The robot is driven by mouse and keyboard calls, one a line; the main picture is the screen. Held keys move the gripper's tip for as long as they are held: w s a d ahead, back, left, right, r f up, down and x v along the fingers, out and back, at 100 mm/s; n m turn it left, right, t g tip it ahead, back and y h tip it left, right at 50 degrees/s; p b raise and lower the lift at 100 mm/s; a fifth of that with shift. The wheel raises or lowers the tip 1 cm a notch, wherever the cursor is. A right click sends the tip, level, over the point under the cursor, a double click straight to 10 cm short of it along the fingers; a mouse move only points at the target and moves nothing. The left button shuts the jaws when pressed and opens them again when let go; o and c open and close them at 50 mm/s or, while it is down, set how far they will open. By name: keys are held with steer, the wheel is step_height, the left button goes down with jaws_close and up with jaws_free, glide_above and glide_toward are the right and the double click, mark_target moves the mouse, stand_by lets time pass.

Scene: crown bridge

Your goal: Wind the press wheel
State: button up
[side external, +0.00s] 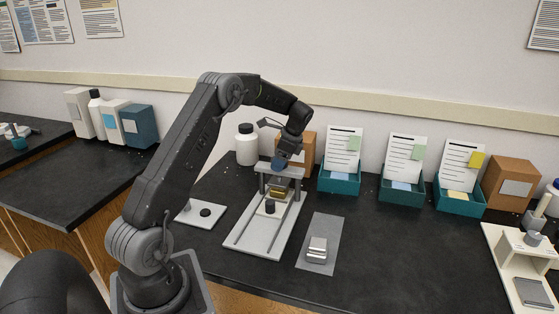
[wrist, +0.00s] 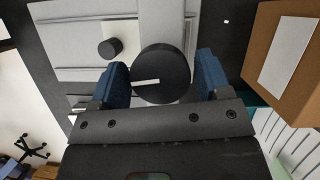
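The press (side external: 283,174) stands on a long light-grey base (side external: 255,238), with a crossbeam on posts and a brass-coloured block (side external: 278,193) under it. The press wheel (wrist: 160,72) is a round black disc with a white stripe in the wrist view. The stripe lies nearly level in that picture. My gripper (wrist: 163,75) has blue fingers, one on each side of the wheel. They stand apart with a narrow gap showing on the right; contact on the left is unclear. In the side view my gripper (side external: 280,163) points down just above the crossbeam and hides the wheel.
A plate with a black knob (side external: 205,212) lies left of the press. A metal block (side external: 317,249) rests on a grey mat (side external: 331,228) to the right. A white bottle (side external: 246,146), a cardboard box (side external: 309,150) and teal trays (side external: 339,183) stand behind.

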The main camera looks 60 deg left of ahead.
steer(key=shift+o, duration=1.1)
steer(key=shift+r, duration=0.1)
steer(key=v, duration=1.3)
steer(key=shift+d+r, duration=0.15)
steer(key=shift+r, duration=0.15)
steer(key=shift+w, duration=0.1)
steer(key=s+a+t+h, duration=0.3)
steer(key=s+t, duration=0.1)
step_height(320, 180, down, 13)
steer(key=shift+s+a, duration=0.1)
steer(key=shift+s, duration=0.05)
steer(key=shift+c, duration=0.2)
steer(key=c, duration=0.9)
